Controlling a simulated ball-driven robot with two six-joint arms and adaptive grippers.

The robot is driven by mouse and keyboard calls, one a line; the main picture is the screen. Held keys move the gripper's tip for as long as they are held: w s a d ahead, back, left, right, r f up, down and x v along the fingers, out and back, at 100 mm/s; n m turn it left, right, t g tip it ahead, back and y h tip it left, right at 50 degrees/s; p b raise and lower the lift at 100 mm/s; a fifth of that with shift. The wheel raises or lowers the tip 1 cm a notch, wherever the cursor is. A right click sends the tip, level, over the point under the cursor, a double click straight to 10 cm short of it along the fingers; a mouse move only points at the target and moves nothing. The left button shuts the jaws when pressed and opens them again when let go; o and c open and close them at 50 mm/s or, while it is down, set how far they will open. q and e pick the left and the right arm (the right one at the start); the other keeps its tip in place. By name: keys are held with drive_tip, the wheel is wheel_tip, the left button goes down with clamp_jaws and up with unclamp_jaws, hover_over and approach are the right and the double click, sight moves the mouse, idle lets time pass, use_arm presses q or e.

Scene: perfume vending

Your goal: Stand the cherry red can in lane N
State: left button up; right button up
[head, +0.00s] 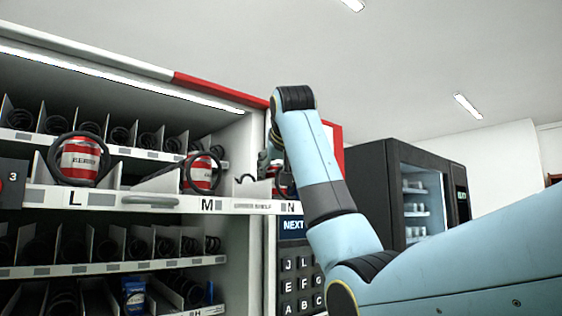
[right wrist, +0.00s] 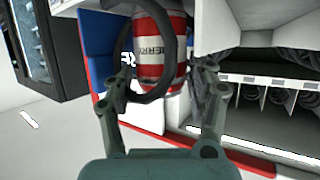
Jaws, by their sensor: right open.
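The cherry red can (right wrist: 160,48), red with a white band and part of its lettering readable, shows in the right wrist view. A black coil ring (right wrist: 128,62) stands in front of it. In the head view, the lane N label (head: 290,208) is on the shelf's front edge at its right end. My right gripper (head: 266,166) is just above that label. It also shows in the right wrist view (right wrist: 164,86), open, with one finger on each side of the can. Whether the fingers touch it is unclear. My left gripper is out of view.
Similar red-white cans stand behind coils in lane L (head: 80,160) and lane M (head: 201,176). A keypad (head: 298,283) sits below N. Lower shelves hold coils and a blue item (head: 134,295). A dark cabinet (head: 376,180) stands farther right.

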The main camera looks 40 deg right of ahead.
drive_tip(key=b+v, duration=0.3)
drive_tip(key=v, duration=0.7)
drive_tip(key=shift+b, duration=0.35)
drive_tip(key=shift+s+a+f, duration=0.1)
drive_tip(key=shift+a+f, duration=0.05)
